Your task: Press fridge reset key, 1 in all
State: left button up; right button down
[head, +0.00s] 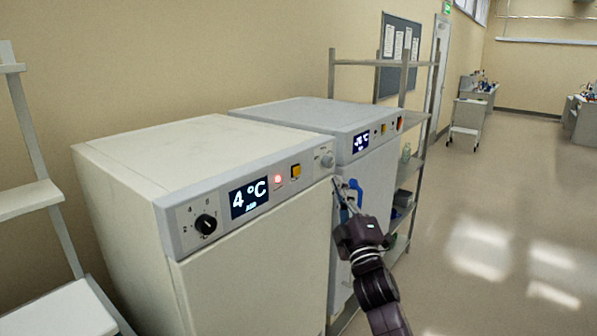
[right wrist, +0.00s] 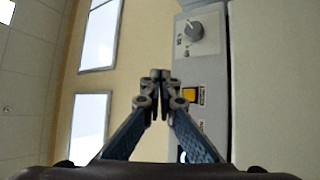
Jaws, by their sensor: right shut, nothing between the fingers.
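The near fridge (head: 210,150) has a grey control panel with a square yellow key (head: 296,170), which I take for the reset key. A lit red lamp (head: 278,181) and a display (head: 249,197) reading 4 °C are left of it. My right gripper (head: 343,188) is shut and empty, right of the key and past the panel's right end in the head view. In the right wrist view its closed fingertips (right wrist: 160,76) appear just left of the yellow key (right wrist: 189,94); I see no contact. My left gripper is out of view.
A black dial (head: 206,224) and a grey knob (head: 327,160) sit on the same panel. The floor at right is clear.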

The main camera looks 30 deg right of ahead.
aim_at(297, 171)
jog(key=w+a+b, duration=0.3)
jog(key=w, duration=0.5)
jog(key=shift+a, duration=0.2)
jog(key=shift+w, duration=0.1)
jog(key=shift+w+a+b, duration=0.1)
jog(key=shift+w+b, duration=0.05)
jog(key=shift+b, duration=0.2)
dwell(1.1)
jog(key=shift+w+a, duration=0.1)
jog(key=shift+w, duration=0.15)
jog(key=shift+w+a+b, duration=0.15)
jog(key=shift+w+b, duration=0.25)
dwell(0.7)
jog(key=shift+s, duration=0.2)
jog(key=shift+s+d+p, duration=0.3)
jog(key=shift+s+p, duration=0.15)
jog(key=shift+s, duration=0.2)
